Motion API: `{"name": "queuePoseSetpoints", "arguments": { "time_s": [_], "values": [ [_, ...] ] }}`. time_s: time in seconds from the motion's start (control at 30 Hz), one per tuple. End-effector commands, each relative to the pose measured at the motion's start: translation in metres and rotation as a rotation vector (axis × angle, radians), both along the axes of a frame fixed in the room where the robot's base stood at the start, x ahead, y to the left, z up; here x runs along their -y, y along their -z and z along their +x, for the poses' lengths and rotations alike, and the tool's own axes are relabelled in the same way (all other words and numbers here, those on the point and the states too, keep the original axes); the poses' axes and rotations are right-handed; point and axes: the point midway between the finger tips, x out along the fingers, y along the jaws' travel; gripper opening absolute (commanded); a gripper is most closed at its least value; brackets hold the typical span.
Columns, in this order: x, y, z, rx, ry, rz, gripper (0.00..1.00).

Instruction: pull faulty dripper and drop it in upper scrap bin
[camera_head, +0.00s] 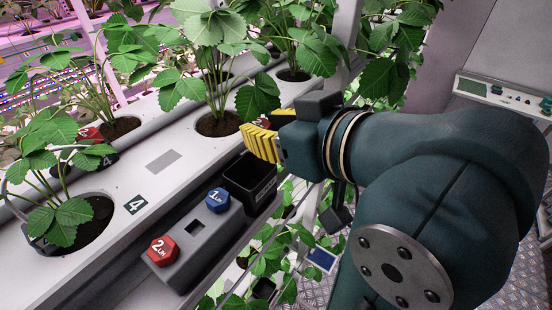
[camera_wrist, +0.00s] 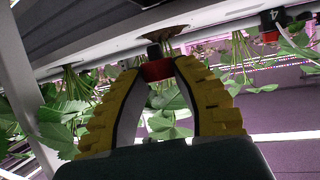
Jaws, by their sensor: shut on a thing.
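My gripper (camera_head: 262,143) has yellow ribbed fingers and is over the front edge of the white gutter, beside a planted pot. In the wrist view, its fingers (camera_wrist: 158,75) are closed on a red dripper (camera_wrist: 157,70) with a dark top end. The soil of a pot shows just beyond that dark end; I cannot tell whether they touch. In the head view the fingers mostly hide the held dripper. An open black bin (camera_head: 249,187), which looks like the upper scrap bin, hangs on the gutter front, just below my gripper.
Another red dripper (camera_head: 91,134) is in a pot further back. Leafy plants crowd around.

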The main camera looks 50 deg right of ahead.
Motion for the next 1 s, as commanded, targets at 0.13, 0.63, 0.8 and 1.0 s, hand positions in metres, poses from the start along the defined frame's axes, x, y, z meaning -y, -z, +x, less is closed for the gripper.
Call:
{"name": "queuePoseSetpoints", "arguments": {
  "time_s": [0.13, 0.63, 0.8, 1.0],
  "values": [
    [0.0, 0.011, 0.0, -0.002, -0.002, 0.001, 0.16],
    [0.0, 0.061, 0.0, 0.001, -0.001, -0.001, 0.16],
    [0.0, 0.059, 0.0, 0.0, -0.001, 0.0, 0.32],
    [0.0, 0.059, 0.0, 0.0, -0.001, 0.0, 0.58]
  ]
}}
